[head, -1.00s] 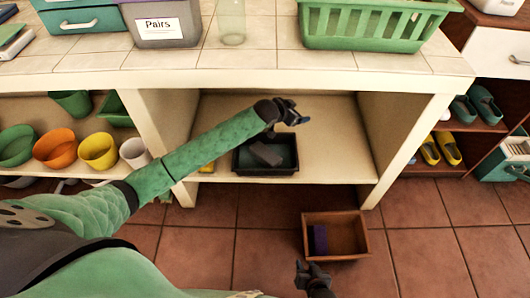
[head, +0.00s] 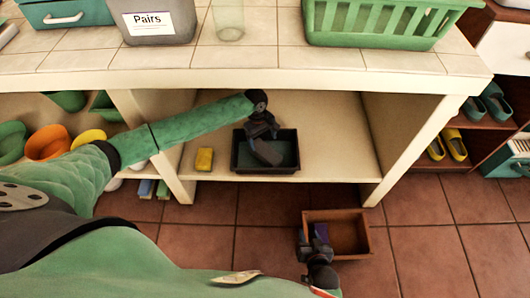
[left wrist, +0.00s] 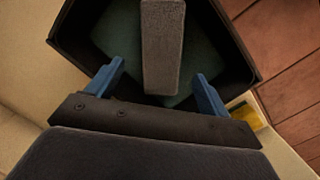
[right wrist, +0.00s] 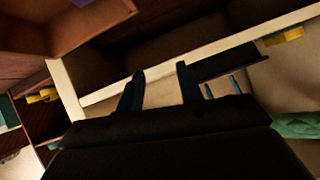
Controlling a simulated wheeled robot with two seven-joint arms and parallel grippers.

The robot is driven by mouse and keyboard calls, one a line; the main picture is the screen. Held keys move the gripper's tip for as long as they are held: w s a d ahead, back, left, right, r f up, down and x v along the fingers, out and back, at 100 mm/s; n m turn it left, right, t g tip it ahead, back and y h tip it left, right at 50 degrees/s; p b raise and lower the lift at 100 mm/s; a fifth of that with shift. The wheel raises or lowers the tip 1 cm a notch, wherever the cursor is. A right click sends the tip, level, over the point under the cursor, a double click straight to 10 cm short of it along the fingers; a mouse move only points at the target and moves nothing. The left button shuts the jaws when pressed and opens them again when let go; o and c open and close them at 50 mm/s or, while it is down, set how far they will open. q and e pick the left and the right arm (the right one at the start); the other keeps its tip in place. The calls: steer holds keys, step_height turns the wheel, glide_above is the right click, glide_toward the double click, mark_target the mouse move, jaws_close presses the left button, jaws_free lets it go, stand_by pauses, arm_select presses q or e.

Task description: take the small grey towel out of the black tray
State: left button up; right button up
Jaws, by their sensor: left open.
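The small grey towel (head: 267,152) lies as a narrow folded block in the black tray (head: 240,165), on the shelf under the counter.
A yellow sponge (head: 204,159) lies left of the tray. The brown box (head: 362,217) on the tiled floor holds a purple thing (head: 322,232). The counter edge (head: 300,78) overhangs the shelf, and an upright panel (head: 418,135) closes its right side. Shelf right of the tray is free.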

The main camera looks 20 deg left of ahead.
mark_target(265, 150)
arm_select(q)
steer(key=shift+s+a+n, duration=0.2)
steer(key=shift+n, duration=0.9)
steer(key=shift+d+f, duration=0.2)
steer(key=shift+f, duration=0.95)
steer(key=shift+s+f+b, duration=0.1)
steer(key=shift+f+b, duration=0.2)
steer(key=f, duration=0.2)
steer(key=d+f+b, duration=0.1)
steer(key=f, duration=0.1)
steer(key=shift+s+f, duration=0.1)
steer(key=shift+f, duration=0.3)
arm_select(e)
steer(key=w+r+t, duration=0.3)
steer(key=w+r, duration=0.1)
steer(key=r, duration=0.5)
steer(key=w+r+t+y, duration=0.1)
steer(key=w+r+t, duration=0.2)
steer(key=r, duration=0.6)
steer(key=shift+w+a+r+t, duration=0.3)
steer(key=shift+w+r+t, duration=0.05)
steer(key=shift+r+t, duration=0.05)
arm_select(q)
steer(key=c, duration=1.2)
steer(key=shift+d+r, duration=0.1)
steer(key=shift+r, duration=0.05)
arm_select(e)
steer(key=shift+f, duration=0.1)
